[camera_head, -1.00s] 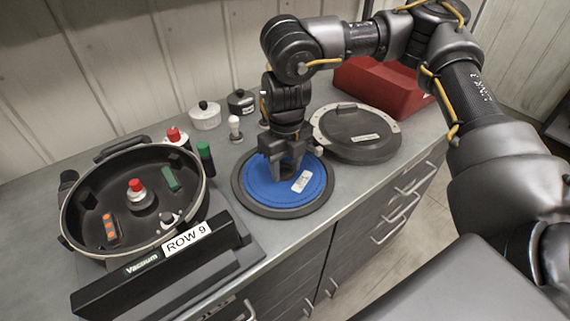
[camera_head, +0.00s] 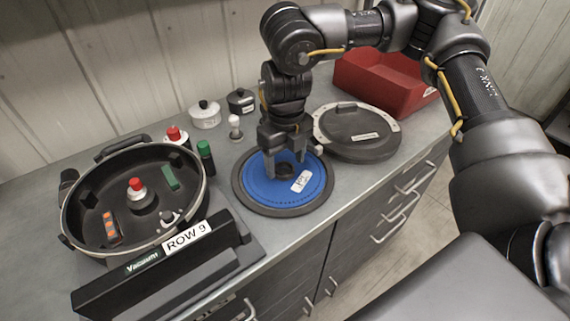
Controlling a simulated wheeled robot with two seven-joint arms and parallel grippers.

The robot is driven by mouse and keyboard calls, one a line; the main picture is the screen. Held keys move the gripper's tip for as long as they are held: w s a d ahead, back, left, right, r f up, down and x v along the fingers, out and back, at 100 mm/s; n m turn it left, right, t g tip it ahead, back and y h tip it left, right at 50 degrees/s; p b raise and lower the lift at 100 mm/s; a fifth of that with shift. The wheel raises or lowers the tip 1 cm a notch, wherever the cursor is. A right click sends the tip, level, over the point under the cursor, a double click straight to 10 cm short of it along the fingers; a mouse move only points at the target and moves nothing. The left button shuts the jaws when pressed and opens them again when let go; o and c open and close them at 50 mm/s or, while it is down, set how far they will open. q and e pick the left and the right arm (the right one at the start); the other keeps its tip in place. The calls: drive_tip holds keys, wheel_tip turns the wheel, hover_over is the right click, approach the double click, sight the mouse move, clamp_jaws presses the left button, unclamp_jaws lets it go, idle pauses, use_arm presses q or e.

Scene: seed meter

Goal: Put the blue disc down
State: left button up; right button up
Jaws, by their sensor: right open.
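The blue disc (camera_head: 262,186) lies flat inside a dark round ring or mat (camera_head: 241,196) on the counter. It has a white label (camera_head: 301,181) and a dark knob (camera_head: 285,171) at its middle. My right gripper (camera_head: 285,163) is open just above the disc, with its fingers on either side of the knob and apart from it. My left gripper is not in view.
To the left stands the open seed meter housing (camera_head: 66,215) with the ROW 9 label. A dark lid (camera_head: 358,148) and red bin (camera_head: 365,76) are to the right. Small pots (camera_head: 205,118) and a green-capped bottle (camera_head: 206,158) stand behind. The counter's front edge is close.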

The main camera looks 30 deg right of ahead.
wheel_tip(320, 180, up, 10)
drive_tip(key=shift+r, duration=0.25)
idle(0.5)
